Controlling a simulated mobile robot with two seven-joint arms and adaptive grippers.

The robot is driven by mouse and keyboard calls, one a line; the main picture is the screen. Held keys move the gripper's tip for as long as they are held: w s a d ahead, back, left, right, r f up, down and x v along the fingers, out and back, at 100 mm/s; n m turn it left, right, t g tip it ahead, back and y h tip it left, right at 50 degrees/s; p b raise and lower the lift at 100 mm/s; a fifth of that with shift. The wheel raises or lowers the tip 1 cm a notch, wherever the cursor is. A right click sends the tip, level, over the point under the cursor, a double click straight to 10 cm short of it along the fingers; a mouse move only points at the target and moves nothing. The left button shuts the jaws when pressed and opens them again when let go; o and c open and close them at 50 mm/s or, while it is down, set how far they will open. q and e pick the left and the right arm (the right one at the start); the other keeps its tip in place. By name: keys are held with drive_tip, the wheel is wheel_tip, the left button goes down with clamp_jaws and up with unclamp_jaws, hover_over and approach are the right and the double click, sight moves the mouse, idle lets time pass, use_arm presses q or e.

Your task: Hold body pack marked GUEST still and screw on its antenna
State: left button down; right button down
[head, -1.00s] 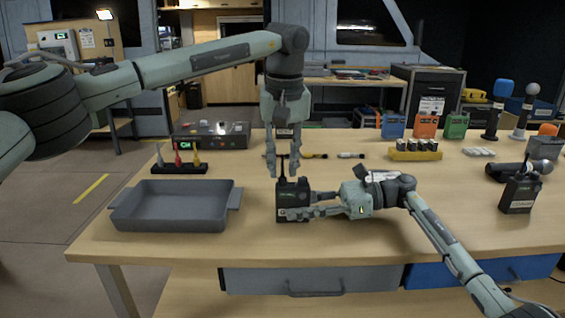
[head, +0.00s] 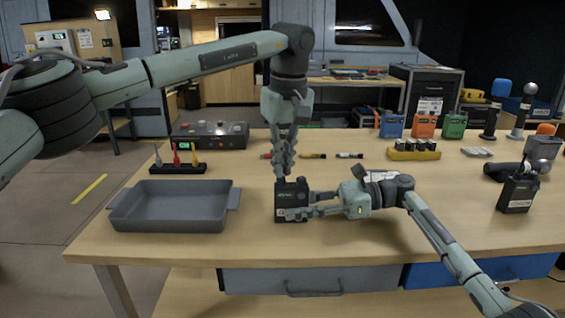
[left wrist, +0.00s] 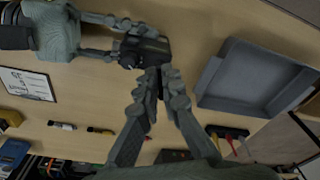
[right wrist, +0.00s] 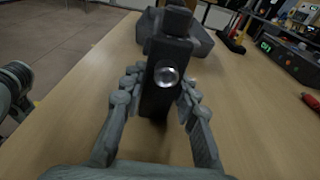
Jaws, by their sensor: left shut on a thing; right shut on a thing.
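My left gripper (head: 282,176) points down just above the pack's top, shut on the thin dark antenna. The fingers hide most of the antenna, so I cannot tell how it sits on the pack.
A grey tray (head: 170,224) stands left of the pack. Behind it are a rack of coloured pieces (head: 178,169) and a control box (head: 210,142). Markers (head: 312,156) lie behind the pack. Another black pack with an antenna (head: 517,195) stands at the right.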

use_arm(q)
drive_tip(key=m, duration=0.4)
drive_tip(key=shift+a, duration=0.1)
drive_tip(key=shift+a+m+h, duration=0.1)
drive_tip(key=shift+m+h, duration=0.2)
drive_tip(key=shift+m, duration=1.8)
drive_tip(key=m, duration=0.4)
drive_tip(key=shift+a+h, duration=0.15)
drive_tip(key=shift+h, duration=0.25)
